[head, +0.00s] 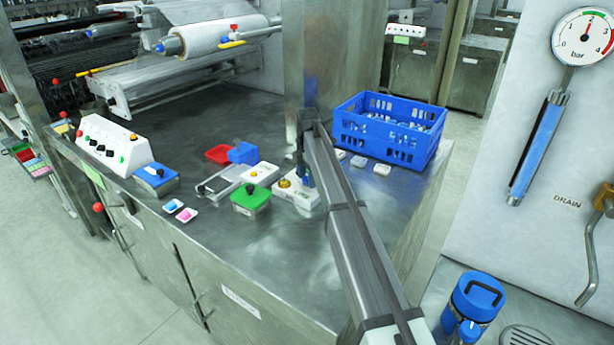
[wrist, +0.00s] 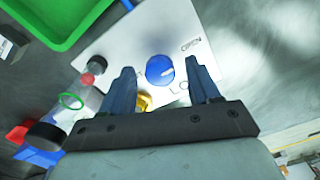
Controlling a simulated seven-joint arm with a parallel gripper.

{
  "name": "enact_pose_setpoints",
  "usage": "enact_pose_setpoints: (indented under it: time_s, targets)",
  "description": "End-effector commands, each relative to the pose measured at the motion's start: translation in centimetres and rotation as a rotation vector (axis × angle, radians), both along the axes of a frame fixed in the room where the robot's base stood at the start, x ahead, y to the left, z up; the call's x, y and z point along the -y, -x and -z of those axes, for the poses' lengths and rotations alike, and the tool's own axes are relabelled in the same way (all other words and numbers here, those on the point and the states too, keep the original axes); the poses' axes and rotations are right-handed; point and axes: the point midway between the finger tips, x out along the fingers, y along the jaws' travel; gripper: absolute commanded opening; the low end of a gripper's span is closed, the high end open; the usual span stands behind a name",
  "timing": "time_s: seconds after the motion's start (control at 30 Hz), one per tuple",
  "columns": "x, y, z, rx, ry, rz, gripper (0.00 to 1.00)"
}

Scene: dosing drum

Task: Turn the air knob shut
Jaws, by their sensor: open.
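A white dosing box (head: 302,201) stands on the steel table and carries a small yellow part (head: 285,183). In the wrist view its white top (wrist: 125,40) bears a round blue knob (wrist: 160,72), likely the air knob, with a printed label that seems to read OPEN beside it. My gripper (wrist: 160,68) is open, its blue fingers to either side of the knob, with visible gaps on both sides. I cannot tell how far down the fingertips are. In the head view my gripper (head: 306,172) is above the box and hides the knob.
A green tray (head: 250,197) is left of the box, also in the wrist view (wrist: 60,20). A clear tube with red and green rings (wrist: 72,100) lies close to my left finger. A blue crate (head: 390,132) stands at right.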

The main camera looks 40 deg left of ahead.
Motion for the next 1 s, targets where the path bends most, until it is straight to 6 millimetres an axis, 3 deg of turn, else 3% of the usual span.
enact_pose_setpoints:
  time_s: [0.17, 0.77, 1.0]
  targets:
    - [0.0, -0.01, -0.01, 0.0, 0.0, 0.0, 0.61]
    - [0.0, -0.01, -0.03, 0.0, 0.0, 0.0, 0.05]
    - [0.0, -0.01, -0.03, 0.0, 0.0, 0.023, 0.05]
